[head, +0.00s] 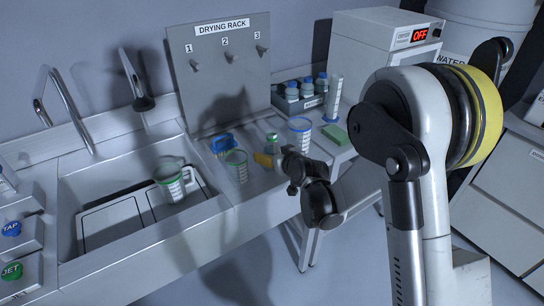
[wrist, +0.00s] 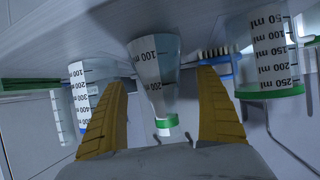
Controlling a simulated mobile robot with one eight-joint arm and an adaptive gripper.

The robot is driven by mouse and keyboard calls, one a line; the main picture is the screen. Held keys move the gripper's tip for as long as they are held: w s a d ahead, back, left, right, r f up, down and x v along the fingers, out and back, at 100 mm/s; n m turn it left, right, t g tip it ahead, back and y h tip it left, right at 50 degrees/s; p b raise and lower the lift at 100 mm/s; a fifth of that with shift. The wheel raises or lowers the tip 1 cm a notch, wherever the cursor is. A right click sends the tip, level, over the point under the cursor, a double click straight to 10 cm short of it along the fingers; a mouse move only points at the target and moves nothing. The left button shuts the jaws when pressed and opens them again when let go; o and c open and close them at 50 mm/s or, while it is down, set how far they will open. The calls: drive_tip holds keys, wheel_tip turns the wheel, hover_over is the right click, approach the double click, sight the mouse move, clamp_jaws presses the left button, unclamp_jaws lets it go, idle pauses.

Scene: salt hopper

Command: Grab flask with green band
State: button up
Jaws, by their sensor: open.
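The flask with the green band (wrist: 155,75) is a clear cone with a white measuring scale and a green band at its narrow neck. In the wrist view, which looks inverted, it stands on the counter between the two yellow fingers of my gripper (wrist: 162,80). The fingers are open, with a gap seen on each side of the flask. In the head view, the green neck of the flask (head: 271,142) shows just behind my gripper (head: 263,160), and its lower body is partly hidden by it.
A green-banded beaker (head: 236,165) and a blue brush (head: 222,143) are left of the flask. A blue-banded beaker (head: 300,124) stands close on the right. Beyond it are a green sponge (head: 335,134) and a tall cylinder (head: 333,97). Another green-banded vessel (head: 170,182) is at the sink.

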drive_tip(key=shift+x, duration=1.15)
drive_tip(key=shift+s, duration=0.1)
drive_tip(key=c, duration=1.6)
drive_tip(key=shift+r, duration=0.1)
